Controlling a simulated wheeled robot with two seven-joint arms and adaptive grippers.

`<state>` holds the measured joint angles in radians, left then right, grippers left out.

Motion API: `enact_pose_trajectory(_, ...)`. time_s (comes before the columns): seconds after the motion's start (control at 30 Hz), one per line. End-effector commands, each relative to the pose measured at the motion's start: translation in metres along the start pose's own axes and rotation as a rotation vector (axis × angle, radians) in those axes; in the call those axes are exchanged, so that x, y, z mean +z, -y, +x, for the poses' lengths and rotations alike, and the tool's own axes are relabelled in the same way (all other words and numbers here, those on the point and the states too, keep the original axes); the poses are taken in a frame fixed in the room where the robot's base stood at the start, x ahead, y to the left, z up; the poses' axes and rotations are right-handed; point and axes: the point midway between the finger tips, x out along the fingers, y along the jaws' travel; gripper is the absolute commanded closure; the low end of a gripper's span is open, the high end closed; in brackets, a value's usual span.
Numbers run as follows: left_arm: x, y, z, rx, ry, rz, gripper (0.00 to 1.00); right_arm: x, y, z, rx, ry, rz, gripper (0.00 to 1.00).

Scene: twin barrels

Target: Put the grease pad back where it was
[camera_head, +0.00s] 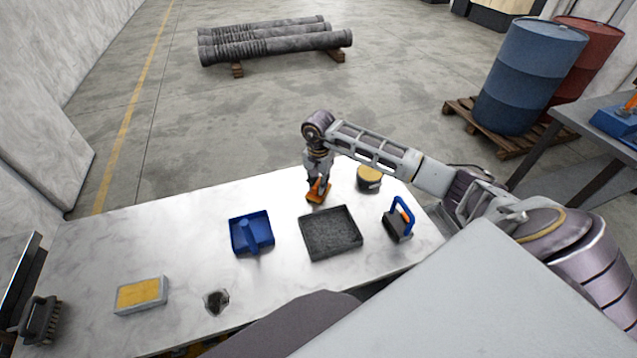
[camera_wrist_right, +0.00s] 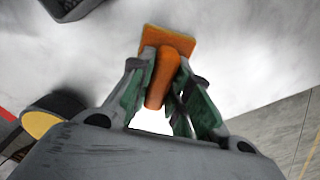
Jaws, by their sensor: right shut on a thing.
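An orange pad with an upright orange handle (camera_head: 318,194), which looks like the grease pad, is near the back edge of the white marbled table (camera_head: 200,205). My right gripper (camera_head: 319,184) reaches down over it. In the right wrist view my right gripper (camera_wrist_right: 162,85) is shut on the handle of the orange pad (camera_wrist_right: 170,40), with a finger on each side. I cannot tell whether the pad touches the table. My left gripper is not in view.
A dark grey tray (camera_head: 331,233) lies in front of the pad. A yellow-topped tin (camera_head: 369,178) stands right of it, a blue-handled block (camera_head: 399,221) further right. A blue dustpan (camera_head: 251,232), a yellow sponge in a tray (camera_head: 140,294) and a brush (camera_head: 40,320) lie left.

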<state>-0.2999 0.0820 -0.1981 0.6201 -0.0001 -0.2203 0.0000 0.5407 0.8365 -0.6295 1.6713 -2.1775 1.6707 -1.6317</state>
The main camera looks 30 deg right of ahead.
Motion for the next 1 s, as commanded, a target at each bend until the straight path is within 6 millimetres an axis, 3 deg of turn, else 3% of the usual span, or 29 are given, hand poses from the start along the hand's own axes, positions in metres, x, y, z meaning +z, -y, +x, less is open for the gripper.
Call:
enact_pose_trajectory(0.43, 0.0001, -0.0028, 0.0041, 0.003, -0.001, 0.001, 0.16, -0.0004, 0.0000, 0.0036, -0.001, -0.001, 0.000, 1.00)
enact_pose_trajectory(0.47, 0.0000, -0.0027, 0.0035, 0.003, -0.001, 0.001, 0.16, -0.0002, -0.0001, 0.0032, 0.000, -0.001, 0.000, 0.77)
enact_pose_trajectory(0.6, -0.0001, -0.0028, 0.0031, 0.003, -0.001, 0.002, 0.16, -0.0001, -0.0001, 0.0030, 0.000, -0.001, 0.000, 0.59)
enact_pose_trajectory(1.0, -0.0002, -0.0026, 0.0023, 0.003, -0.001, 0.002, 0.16, 0.0000, 0.0000, 0.0020, 0.000, 0.000, 0.000, 0.59)
